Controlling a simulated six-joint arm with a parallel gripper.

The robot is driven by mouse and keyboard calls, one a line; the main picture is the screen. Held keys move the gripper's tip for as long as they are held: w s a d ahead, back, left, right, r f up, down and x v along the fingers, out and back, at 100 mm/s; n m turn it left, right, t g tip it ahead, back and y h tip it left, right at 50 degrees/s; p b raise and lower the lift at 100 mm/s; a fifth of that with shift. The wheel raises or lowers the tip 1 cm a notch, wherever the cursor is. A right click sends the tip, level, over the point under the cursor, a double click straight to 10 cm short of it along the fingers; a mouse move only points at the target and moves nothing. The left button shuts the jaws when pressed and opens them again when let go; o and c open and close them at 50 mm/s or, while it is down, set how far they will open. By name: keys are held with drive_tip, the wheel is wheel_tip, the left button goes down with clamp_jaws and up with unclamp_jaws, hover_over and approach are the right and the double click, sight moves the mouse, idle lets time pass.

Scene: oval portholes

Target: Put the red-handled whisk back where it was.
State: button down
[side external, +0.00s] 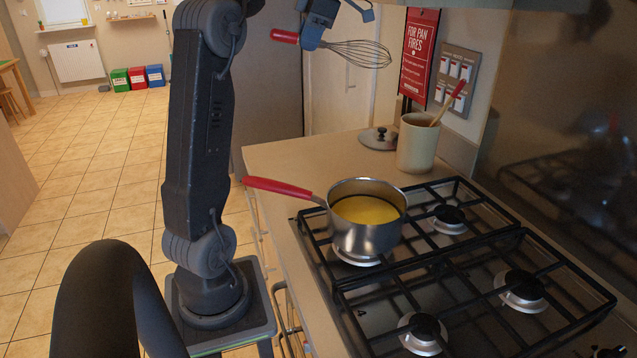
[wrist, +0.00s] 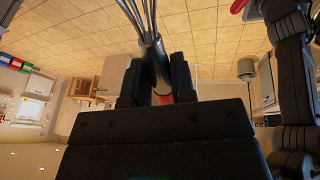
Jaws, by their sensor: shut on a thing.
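The red-handled whisk (side external: 357,52) is high in the side view, roughly level, with its wire head to the right and its red handle to the left. My gripper (side external: 314,38) is shut on it between handle and wires, well above the counter. In the wrist view the whisk's metal shank (wrist: 155,62) sits between the two dark fingers of my gripper (wrist: 157,82), and its wires run out of the top of the picture. A cream utensil crock (side external: 416,148) stands on the counter behind the hob, holding a wooden utensil with a red end (side external: 448,101).
A steel saucepan (side external: 350,236) with yellow contents sits on the hob (side external: 470,260), its red handle (side external: 283,189) pointing left over the counter edge. A lid (side external: 379,138) lies left of the crock. A red sign (side external: 418,58) and switches (side external: 457,75) are on the wall behind.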

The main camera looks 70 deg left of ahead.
drive_tip(key=s+a+n+h, duration=0.1)
drive_tip(key=a, duration=0.3)
drive_tip(key=t+h, duration=0.1)
drive_tip(key=t, duration=0.2)
hover_over(302, 185)
drive_tip(key=shift+n, duration=0.3)
wheel_tip(302, 185, down, 32)
drive_tip(key=shift+d, duration=0.1)
drive_tip(key=shift+f, duration=2.25)
drive_tip(key=shift+f, duration=0.1)
drive_tip(key=c, duration=1)
unclamp_jaws()
drive_tip(key=shift+f, duration=0.1)
drive_tip(key=shift+o, duration=0.2)
